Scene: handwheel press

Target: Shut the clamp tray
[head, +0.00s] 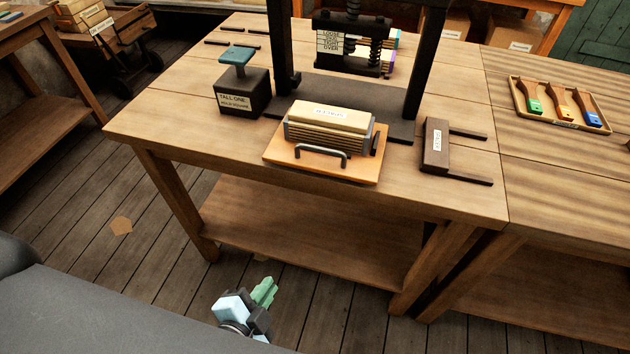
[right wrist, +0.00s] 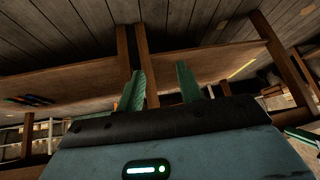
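The clamp tray, an orange-tan board (head: 290,158) with a dark bar handle (head: 322,156) at its front, sits on the workbench before the black press (head: 418,75). It juts forward from the press's dark base plate. A layered block with a cream labelled top (head: 330,117) rests on it. The tray is not identifiable there.
A dark block with a teal-topped handle (head: 242,90) stands left of the tray. A brown labelled block with two rods (head: 436,146) lies right of it. A shallow tray with coloured pieces (head: 560,104) is farther right.

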